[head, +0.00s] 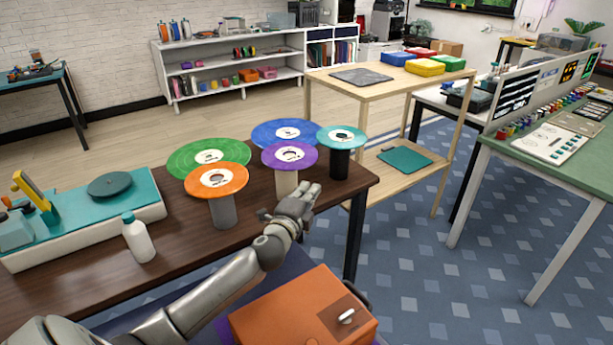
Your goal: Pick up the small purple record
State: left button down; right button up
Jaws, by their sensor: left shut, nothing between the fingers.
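The small purple record (272,160) lies flat on top of a pale cylindrical stand on the dark wooden table, with a white label in its middle. My left gripper (312,190) reaches in from the lower left, just below and to the right of the purple record. Its fingers look closed with nothing in them. It overlaps the view of the stand's lower part, and I cannot tell whether it touches the stand. My right gripper is not in view.
Beside the purple record are an orange record (232,180), a green record (190,158), a blue record (270,132) and a teal record (341,131). A white bottle (138,240) stands to the left on the table (190,262). An orange box (280,315) is in the foreground.

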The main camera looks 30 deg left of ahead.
pick_arm(q)
jog(key=w+a, duration=0.4)
jog(key=w, duration=0.1)
jog(key=shift+w, duration=0.15)
jog(key=shift+w+a, duration=0.45)
jog(key=shift+a, duration=0.25)
